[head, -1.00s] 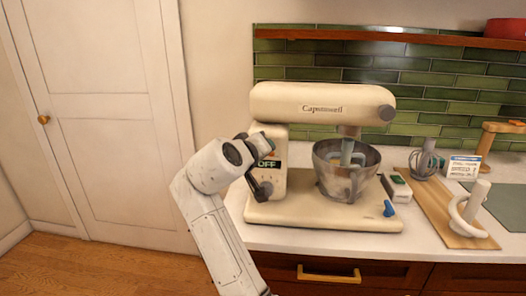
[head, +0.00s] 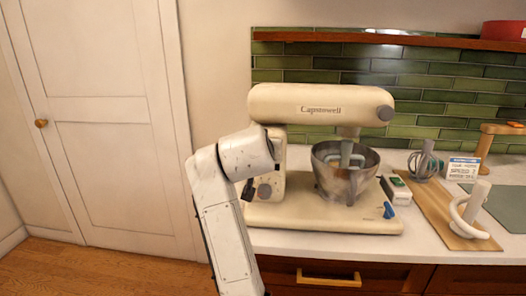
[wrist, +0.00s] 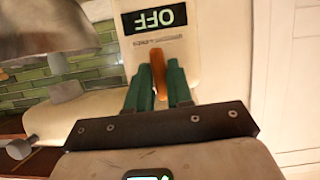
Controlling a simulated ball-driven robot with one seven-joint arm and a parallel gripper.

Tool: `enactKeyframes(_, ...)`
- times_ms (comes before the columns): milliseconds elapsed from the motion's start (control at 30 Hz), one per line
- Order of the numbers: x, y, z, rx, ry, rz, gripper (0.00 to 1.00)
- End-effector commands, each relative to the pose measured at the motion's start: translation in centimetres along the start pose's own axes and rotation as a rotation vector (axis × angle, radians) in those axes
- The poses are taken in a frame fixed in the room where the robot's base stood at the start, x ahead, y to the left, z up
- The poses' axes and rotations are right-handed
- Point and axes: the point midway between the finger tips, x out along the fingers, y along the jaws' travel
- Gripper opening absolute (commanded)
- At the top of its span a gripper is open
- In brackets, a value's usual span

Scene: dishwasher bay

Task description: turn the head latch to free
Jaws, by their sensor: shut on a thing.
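The cream stand mixer (head: 320,105) stands on the counter, with its head level over the steel bowl (head: 345,180). In the wrist view, the head latch is a small orange-brown lever (wrist: 160,75) on the cream column, beside the black OFF label (wrist: 154,19). My gripper (wrist: 158,80) has its green fingers on either side of the lever and is shut on it. In the head view my own wrist hides the lever, the label and most of the gripper.
A small box (head: 396,190), a whisk (head: 424,160), a board (head: 440,207) and a card (head: 463,168) are to the right. Left of the mixer is open floor (head: 110,270).

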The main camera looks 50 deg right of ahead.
Motion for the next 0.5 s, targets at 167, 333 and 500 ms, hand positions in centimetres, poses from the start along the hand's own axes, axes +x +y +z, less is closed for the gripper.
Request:
enactKeyframes(167, 0.04, -0.06, 0.15, 0.026, -0.003, -0.013, 0.00)
enactKeyframes(333, 0.05, -0.06, 0.14, 0.032, -0.003, -0.016, 0.00)
enactKeyframes(500, 0.05, -0.06, 0.14, 0.032, -0.003, -0.015, 0.00)
